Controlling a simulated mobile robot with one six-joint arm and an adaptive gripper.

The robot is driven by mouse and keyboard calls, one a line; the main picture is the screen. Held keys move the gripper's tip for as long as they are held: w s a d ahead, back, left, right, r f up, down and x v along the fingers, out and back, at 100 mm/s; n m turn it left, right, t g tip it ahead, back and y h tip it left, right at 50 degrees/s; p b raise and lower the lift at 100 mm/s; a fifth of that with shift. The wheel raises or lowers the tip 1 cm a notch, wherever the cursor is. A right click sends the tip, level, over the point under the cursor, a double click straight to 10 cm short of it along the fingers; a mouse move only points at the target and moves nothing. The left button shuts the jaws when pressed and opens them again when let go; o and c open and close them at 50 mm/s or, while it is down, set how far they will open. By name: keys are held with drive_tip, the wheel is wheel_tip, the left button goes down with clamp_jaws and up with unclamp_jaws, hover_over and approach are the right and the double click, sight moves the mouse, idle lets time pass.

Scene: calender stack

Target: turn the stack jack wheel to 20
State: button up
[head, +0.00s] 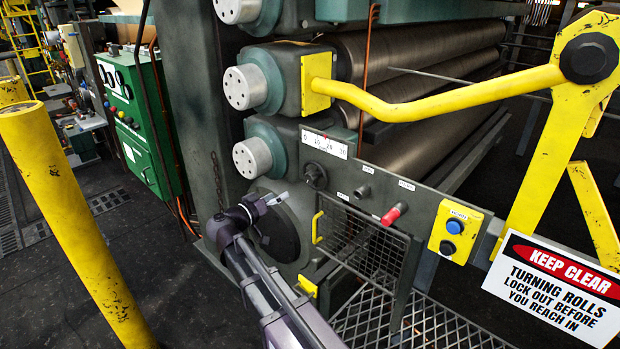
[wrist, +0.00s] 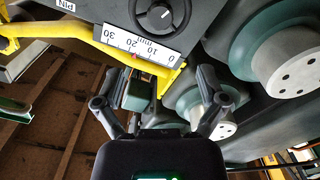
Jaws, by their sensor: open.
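A black round knob (head: 315,176) sits on the grey machine panel just under a white scale plate (head: 324,146) marked 0 to 30; I take it for the jack wheel. In the wrist view the knob (wrist: 160,14) has a pale pointer mark, and the scale plate (wrist: 138,43) appears upside down. In the wrist view my gripper (wrist: 159,76) is open and empty.
Roll ends with silver caps (head: 252,158) stick out left of the panel. A red handle (head: 394,214), a mesh guard (head: 358,245) and a yellow button box (head: 455,231) lie right and below. A yellow rail (head: 440,95) crosses above right; a yellow post (head: 75,225) stands left.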

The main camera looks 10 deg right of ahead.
sight(308, 178)
drive_tip(key=shift+m, duration=0.7)
drive_tip(key=x, duration=1.3)
drive_tip(key=shift+w+d, duration=0.3)
drive_tip(key=shift+r, duration=0.1)
drive_tip(key=c, duration=1.2)
